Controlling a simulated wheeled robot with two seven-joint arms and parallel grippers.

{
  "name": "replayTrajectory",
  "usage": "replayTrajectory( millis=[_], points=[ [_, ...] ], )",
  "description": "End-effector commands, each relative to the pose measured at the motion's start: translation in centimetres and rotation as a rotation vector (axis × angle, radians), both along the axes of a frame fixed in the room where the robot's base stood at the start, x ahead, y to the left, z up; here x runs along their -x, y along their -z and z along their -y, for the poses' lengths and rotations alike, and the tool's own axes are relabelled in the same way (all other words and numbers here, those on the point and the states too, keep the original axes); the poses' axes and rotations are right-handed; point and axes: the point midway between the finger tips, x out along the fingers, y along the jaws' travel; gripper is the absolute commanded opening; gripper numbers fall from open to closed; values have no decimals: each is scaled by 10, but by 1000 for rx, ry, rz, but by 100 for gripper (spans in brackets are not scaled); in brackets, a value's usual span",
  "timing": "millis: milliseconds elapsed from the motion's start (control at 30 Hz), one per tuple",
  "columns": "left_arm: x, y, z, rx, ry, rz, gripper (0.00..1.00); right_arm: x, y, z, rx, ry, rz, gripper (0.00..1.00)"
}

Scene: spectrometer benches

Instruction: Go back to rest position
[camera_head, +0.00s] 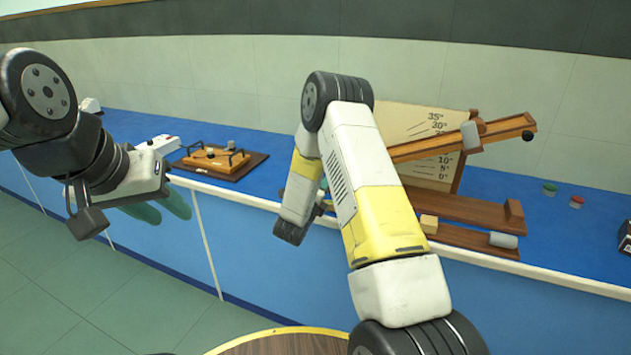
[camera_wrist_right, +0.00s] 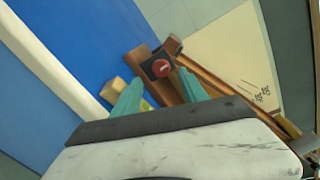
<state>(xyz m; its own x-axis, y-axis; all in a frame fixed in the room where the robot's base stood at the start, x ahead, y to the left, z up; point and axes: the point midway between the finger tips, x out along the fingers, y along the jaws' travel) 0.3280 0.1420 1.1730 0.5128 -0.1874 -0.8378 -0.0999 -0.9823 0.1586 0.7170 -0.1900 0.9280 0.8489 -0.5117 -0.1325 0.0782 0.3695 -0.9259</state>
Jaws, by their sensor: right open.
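My left gripper (camera_head: 163,208) with teal fingers hangs in front of the blue bench (camera_head: 140,128) at the left in the head view. Its two fingertips show apart with nothing between them. My right arm spans the middle of the head view, and its gripper is mostly hidden behind the arm. In the right wrist view, my right gripper (camera_wrist_right: 158,94) is open, its teal fingers apart. A wooden apparatus and a dark block with a red round mark (camera_wrist_right: 161,67) show past the fingers. I cannot see anything gripped.
A wooden ramp (camera_head: 505,128) with an angle board (camera_head: 410,125) stands on the bench at right. A grey cylinder (camera_head: 503,240) and a yellowish block (camera_head: 429,224) lie near its front edge. A wooden board with a device (camera_head: 213,158) lies at left. Green floor (camera_head: 60,290) is clear.

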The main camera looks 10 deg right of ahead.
Motion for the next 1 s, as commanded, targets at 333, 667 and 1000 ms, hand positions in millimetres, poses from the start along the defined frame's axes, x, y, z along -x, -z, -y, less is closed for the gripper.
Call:
replayTrajectory(
  millis=[333,667,1000],
  points=[
    [0,0,0,0,0,0,36,19,-3,-12,1,0,1,51],
    [0,0,0,0,0,0,36,14,-16,-14,4,-29,-25,51],
    [0,0,0,0,0,0,36,12,-130,-52,187,-423,-301,51]
  ],
)
